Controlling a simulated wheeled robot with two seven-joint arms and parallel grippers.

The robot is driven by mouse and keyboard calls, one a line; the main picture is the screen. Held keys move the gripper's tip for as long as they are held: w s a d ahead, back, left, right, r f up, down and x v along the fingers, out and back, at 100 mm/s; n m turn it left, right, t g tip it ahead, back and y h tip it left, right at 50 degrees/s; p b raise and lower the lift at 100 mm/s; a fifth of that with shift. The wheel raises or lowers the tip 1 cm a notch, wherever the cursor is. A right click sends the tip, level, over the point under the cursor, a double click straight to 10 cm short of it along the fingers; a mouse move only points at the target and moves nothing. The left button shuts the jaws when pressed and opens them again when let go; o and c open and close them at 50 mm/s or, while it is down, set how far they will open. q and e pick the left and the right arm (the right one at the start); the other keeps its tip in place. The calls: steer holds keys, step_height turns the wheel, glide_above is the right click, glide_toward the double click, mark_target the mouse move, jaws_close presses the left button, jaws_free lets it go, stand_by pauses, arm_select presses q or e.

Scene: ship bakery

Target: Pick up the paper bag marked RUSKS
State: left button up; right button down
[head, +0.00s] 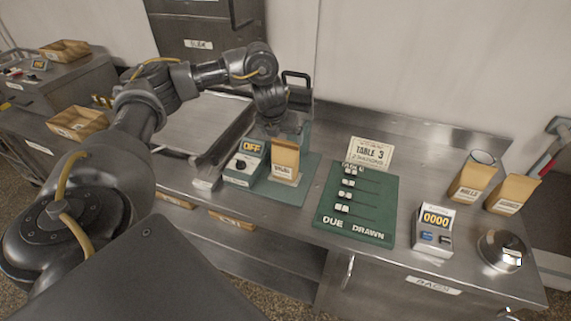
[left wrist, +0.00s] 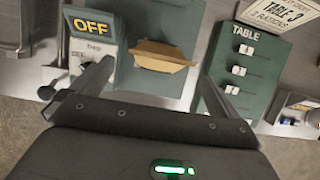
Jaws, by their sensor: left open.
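A brown paper bag (head: 285,158) stands upright on a green mat beside a box reading OFF. Its small label is too small to read for certain. Two more brown bags stand at the right of the counter, one (head: 472,177) with an open top and another (head: 512,194); I cannot read their labels surely. My left gripper (head: 281,126) is just behind and above the bag on the mat. In the left wrist view, my open gripper (left wrist: 155,82) has a finger at either side of that bag's folded top (left wrist: 162,54), with nothing held. My right gripper is not in view.
The OFF box (head: 245,165) stands close left of the mat bag. A green DUE DRAWN board (head: 358,211), a TABLE 3 card (head: 370,152), a 0000 counter (head: 433,231) and a steel bell (head: 502,250) lie rightward. A wall (head: 400,65) closes the back.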

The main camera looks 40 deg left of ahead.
mark_target(285, 146)
arm_select(q)
steer(key=shift+x, duration=1.4)
steer(key=shift+w+f+b, duration=0.1)
steer(key=shift+f+b, duration=0.2)
steer(key=shift+f, duration=0.1)
steer(key=shift+x, duration=2.15)
steer(key=shift+d, duration=0.15)
steer(key=c, duration=1.2)
steer(key=shift+c, duration=0.2)
steer(key=shift+r, duration=0.15)
